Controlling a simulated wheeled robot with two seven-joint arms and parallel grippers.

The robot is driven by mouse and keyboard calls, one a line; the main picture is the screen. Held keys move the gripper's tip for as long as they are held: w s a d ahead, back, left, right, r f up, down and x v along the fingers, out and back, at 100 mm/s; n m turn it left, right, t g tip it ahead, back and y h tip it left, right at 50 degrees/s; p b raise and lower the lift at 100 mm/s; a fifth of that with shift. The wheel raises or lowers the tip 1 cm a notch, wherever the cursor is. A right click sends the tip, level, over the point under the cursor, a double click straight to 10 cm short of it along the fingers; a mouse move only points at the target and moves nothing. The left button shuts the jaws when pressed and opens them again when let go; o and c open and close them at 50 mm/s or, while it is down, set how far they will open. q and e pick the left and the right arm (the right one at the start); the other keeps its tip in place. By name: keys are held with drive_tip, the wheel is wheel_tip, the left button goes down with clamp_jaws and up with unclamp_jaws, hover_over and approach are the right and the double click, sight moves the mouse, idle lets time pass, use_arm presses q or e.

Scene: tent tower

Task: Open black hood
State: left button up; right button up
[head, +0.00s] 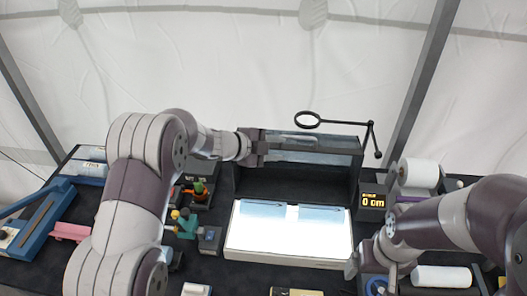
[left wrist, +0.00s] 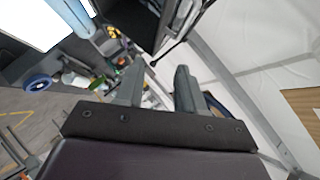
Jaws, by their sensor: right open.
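The black hood (head: 285,183) is a dark box standing behind a lit white panel (head: 288,232). A dark-framed, glassy upper part (head: 312,149) runs along its top. My left gripper (head: 260,147) is at the upper left end of this part; I cannot tell if it touches. In the left wrist view its two fingers (left wrist: 159,68) are apart, with nothing clearly held between them. My right gripper (head: 371,274) is open, low at the right of the lit panel.
A ring on a jointed black arm (head: 308,120) rises behind the hood. A display reading 0 cm (head: 372,200) and a white roll (head: 418,173) stand at the right. Small coloured items (head: 187,222), a pink piece (head: 70,231) and a blue-framed tool (head: 38,222) lie at the left.

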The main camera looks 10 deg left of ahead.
use_arm(q)
drive_tip(key=b+v, duration=0.1)
drive_tip(key=v, duration=0.6)
drive_tip(key=shift+s+a+r, duration=0.1)
